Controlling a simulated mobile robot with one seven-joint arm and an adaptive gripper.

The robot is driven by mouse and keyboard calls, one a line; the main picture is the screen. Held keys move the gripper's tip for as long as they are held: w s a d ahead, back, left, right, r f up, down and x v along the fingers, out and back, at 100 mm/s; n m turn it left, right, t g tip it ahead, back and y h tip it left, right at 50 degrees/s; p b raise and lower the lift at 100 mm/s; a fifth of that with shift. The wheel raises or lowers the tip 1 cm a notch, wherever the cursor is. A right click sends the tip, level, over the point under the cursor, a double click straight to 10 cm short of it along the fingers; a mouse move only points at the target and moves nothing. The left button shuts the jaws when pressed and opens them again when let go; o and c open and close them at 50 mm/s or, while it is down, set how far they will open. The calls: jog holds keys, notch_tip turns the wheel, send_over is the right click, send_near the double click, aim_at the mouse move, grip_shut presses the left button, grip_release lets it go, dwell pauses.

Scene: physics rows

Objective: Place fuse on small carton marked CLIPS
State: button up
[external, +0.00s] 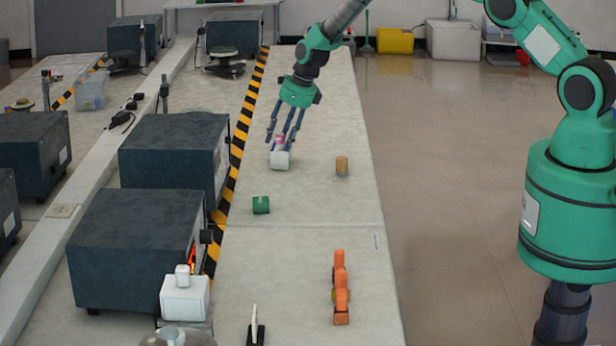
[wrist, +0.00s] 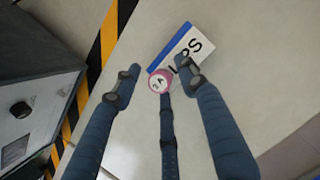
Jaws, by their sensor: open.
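The fuse (wrist: 160,81) is a small pink and white cylinder with "2 A" on its end face. In the external view its pink body (external: 280,140) shows at the top of the small white carton (external: 280,160). In the wrist view the carton (wrist: 183,50) shows a blue stripe and part of the word CLIPS, and the fuse overlaps its lower left edge. My gripper (external: 285,138) is above the carton, fingers pointing down. In the wrist view my gripper (wrist: 157,85) is open, its fingers spread around the fuse with visible gaps at the sides. Exact contact between fuse and carton is unclear.
A brown cylinder (external: 342,166) stands right of the carton, and a green cylinder (external: 261,205) lies nearer the camera. Orange pieces (external: 340,288) are at the front right. Dark equipment boxes (external: 175,160) line the left beyond yellow-black tape (external: 235,165). The bench between is clear.

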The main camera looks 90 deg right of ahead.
jog(key=v, duration=1.2)
jog(key=shift+p, duration=0.3)
dwell(0.3)
